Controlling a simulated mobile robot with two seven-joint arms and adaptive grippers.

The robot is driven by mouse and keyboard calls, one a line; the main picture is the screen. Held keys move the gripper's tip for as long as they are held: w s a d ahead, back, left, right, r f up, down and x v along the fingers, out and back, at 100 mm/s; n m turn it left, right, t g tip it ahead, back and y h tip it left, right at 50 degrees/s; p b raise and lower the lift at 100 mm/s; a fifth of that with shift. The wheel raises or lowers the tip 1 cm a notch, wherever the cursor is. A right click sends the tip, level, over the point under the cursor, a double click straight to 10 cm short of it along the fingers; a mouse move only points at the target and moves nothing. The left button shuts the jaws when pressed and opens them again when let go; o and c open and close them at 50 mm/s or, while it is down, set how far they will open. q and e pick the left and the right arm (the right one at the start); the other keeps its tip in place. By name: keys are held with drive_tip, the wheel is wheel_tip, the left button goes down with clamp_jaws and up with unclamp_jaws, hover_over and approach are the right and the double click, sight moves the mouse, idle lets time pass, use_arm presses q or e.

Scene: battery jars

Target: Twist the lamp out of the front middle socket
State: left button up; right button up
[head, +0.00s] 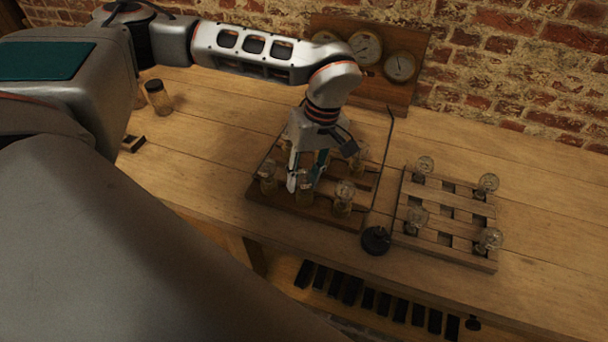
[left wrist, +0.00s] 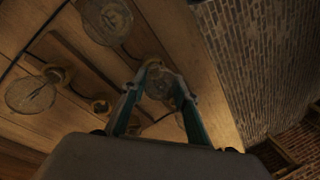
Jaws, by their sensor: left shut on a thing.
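A dark wooden board (head: 325,219) on the bench carries clear glass lamps in sockets. In its front row, one lamp (head: 268,170) stands at the left and another (head: 344,189) at the right. My left gripper (head: 303,179) points down over the front middle place, its fingers shut on the lamp there (head: 305,186). In the left wrist view, the two teal fingers (left wrist: 160,100) stand on either side of this lamp's glass (left wrist: 158,84). The fingers partly hide the lamp, and I cannot tell whether its base is still in the socket. My right gripper is out of view.
A slatted rack (head: 450,251) with several lamps stands to the right. A thin dark rod on a round black base (head: 376,240) stands between board and rack. A gauge panel (head: 422,55) is behind. A jar (head: 157,98) stands at the left.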

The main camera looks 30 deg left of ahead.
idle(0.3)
use_arm(q)
drive_tip(key=n+h, duration=0.1)
drive_tip(key=n, duration=0.5)
drive_tip(key=shift+s, duration=0.1)
drive_tip(key=shift+n, duration=0.4)
drive_tip(key=n+h, duration=0.1)
drive_tip(key=n, duration=0.4)
drive_tip(key=shift+s, duration=0.1)
drive_tip(key=shift+r, duration=0.25)
drive_tip(key=shift+r+p, duration=0.35)
drive_tip(key=shift+p, duration=0.15)
drive_tip(key=shift+r+p, duration=0.45)
drive_tip(key=shift+r, duration=0.1)
